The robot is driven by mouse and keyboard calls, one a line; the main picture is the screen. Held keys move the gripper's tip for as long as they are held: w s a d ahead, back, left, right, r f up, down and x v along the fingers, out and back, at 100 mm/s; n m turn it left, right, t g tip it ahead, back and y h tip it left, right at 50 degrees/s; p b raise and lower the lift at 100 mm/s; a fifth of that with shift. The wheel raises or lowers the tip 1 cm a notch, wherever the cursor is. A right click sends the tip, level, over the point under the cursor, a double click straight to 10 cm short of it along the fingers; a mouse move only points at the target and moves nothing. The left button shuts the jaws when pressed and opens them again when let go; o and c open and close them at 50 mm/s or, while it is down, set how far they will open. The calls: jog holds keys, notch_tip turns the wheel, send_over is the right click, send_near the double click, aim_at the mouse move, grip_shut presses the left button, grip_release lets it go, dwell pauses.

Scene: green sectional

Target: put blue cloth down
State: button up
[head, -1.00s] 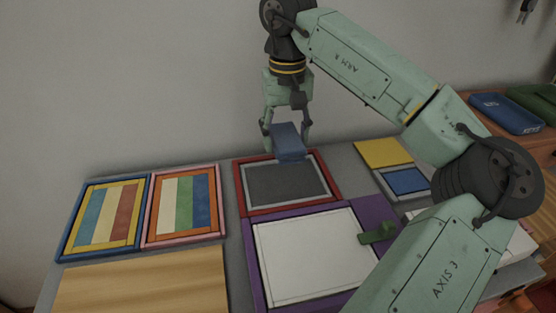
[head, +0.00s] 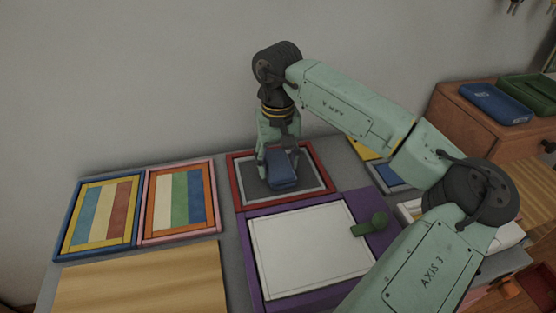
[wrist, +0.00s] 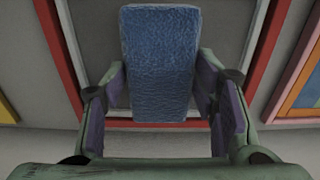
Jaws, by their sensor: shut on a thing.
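The blue cloth (head: 283,170) is a folded, block-like blue piece over the dark grey panel of the red-framed tray (head: 234,177). My gripper (head: 277,163) points down and is shut on the cloth, one finger at each side. In the wrist view the cloth (wrist: 160,65) shows a crinkled surface between the two purple-padded fingers of my gripper (wrist: 165,110). The cloth is low over the panel; I cannot tell whether it touches it.
Two striped framed boards (head: 105,215) (head: 180,203) are at the left, above a wooden board (head: 145,280). A blue tray (head: 495,103) and green tray (head: 530,93) sit on a wooden cabinet at the right.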

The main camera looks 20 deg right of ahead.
aim_at(278, 163)
jog(key=shift+f, duration=0.2)
jog(key=o, duration=1)
jog(key=shift+o, duration=0.2)
jog(key=shift+r, duration=0.15)
notch_tip(278, 163, up, 12)
jog(key=b, duration=0.1)
jog(key=shift+r, duration=0.15)
